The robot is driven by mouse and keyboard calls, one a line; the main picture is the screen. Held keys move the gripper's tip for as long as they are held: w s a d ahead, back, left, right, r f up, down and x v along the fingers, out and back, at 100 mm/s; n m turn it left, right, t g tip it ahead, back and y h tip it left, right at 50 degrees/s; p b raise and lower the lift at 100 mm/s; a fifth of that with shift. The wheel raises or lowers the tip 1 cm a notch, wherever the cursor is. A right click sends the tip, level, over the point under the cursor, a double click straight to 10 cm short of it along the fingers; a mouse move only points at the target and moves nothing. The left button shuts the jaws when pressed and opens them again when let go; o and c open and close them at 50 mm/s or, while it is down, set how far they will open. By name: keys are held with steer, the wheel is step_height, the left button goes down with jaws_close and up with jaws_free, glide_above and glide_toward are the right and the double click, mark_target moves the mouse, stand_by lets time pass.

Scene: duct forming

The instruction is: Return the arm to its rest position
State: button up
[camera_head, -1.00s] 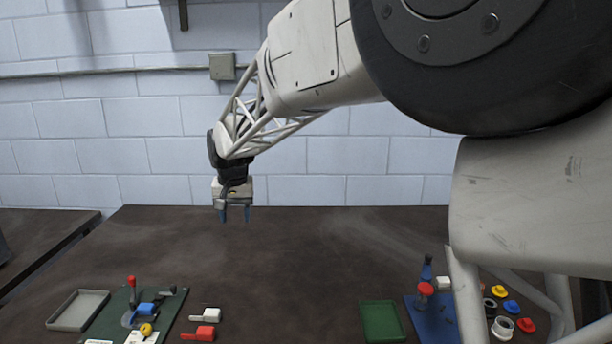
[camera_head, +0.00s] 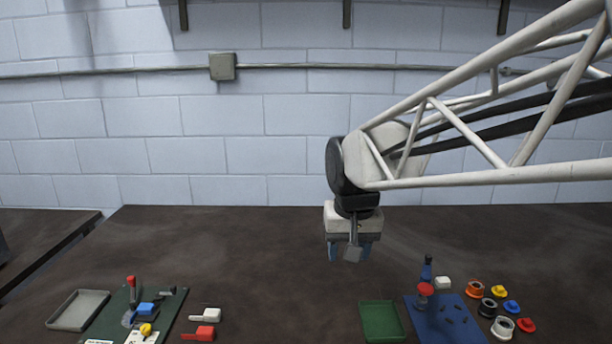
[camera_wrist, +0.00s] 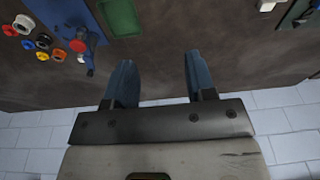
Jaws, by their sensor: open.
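My gripper (camera_head: 349,251) is in the middle right of the head view, pointing down above the dark table (camera_head: 250,260), toward its back. Its two blue fingers are apart with nothing between them. In the wrist view my gripper (camera_wrist: 157,75) also shows open and empty, with bare table beyond the fingertips. My arm reaches in from the right edge of the head view.
A green tray (camera_head: 382,322) and a blue board (camera_head: 450,325) with a red knob stand at the front right, beside several coloured rings and caps. A grey tray (camera_head: 78,310) and a green board (camera_head: 115,325) are at the front left. The table's middle is clear.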

steer(key=s+d+f, duration=0.3)
steer(key=s+d, duration=0.2)
steer(key=s, duration=0.4)
steer(key=s+d+f, duration=0.3)
steer(key=s+d, duration=0.2)
steer(key=s, duration=0.5)
steer(key=shift+s+d+f+m+t+h, duration=0.2)
steer(key=shift+d+f+m+t+h, duration=0.1)
steer(key=shift+m, duration=0.1)
